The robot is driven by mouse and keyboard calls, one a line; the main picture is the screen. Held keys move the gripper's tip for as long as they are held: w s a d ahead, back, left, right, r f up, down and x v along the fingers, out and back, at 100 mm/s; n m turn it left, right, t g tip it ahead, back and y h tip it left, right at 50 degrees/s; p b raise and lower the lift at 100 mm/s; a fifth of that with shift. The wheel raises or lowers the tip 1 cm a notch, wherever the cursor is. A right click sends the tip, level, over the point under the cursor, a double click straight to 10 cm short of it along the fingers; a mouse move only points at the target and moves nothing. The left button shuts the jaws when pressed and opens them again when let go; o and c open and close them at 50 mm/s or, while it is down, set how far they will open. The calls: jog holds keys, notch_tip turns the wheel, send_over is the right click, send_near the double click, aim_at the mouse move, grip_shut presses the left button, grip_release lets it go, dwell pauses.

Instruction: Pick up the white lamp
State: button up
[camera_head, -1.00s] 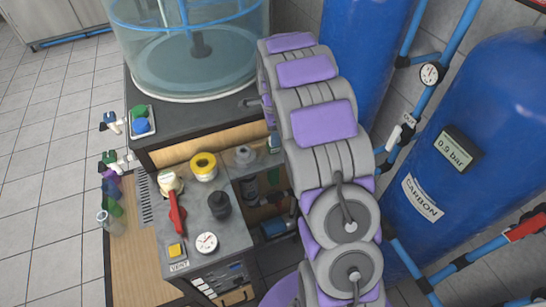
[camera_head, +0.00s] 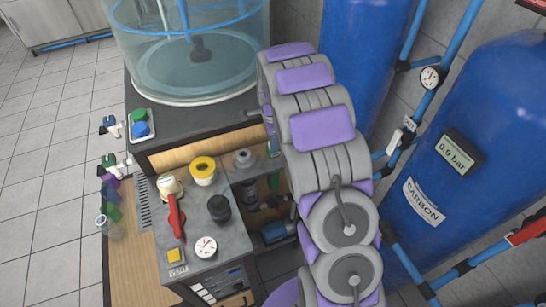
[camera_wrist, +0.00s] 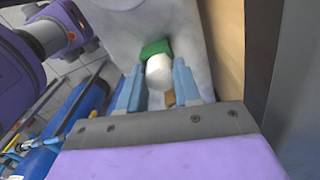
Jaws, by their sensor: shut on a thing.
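In the wrist view, the two blue-grey fingers of my gripper (camera_wrist: 156,88) press on a white rounded thing, which looks like the white lamp (camera_wrist: 158,71). A green block (camera_wrist: 155,48) sits right against its far side, and a small brown piece (camera_wrist: 170,99) shows just below it. The lamp's lower part is hidden between the fingers. In the head view my purple and grey arm reaches down the middle, and my gripper is out of sight there. A cream-white knob-like part (camera_head: 170,186) stands on the control panel in that view; I cannot tell if it is the same kind of lamp.
The grey control panel (camera_head: 222,238) carries a red lever (camera_head: 176,215), a yellow ring (camera_head: 203,170), a black knob (camera_head: 219,207) and a gauge (camera_head: 206,247). A clear tank (camera_head: 205,70) stands behind. Blue carbon tanks (camera_head: 480,130) and pipes crowd the right. Tiled floor is open at left.

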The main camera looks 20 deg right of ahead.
jog(key=shift+r, duration=0.1)
notch_tip(320, 180, up, 28)
jog(key=p, duration=0.5)
dwell(0.4)
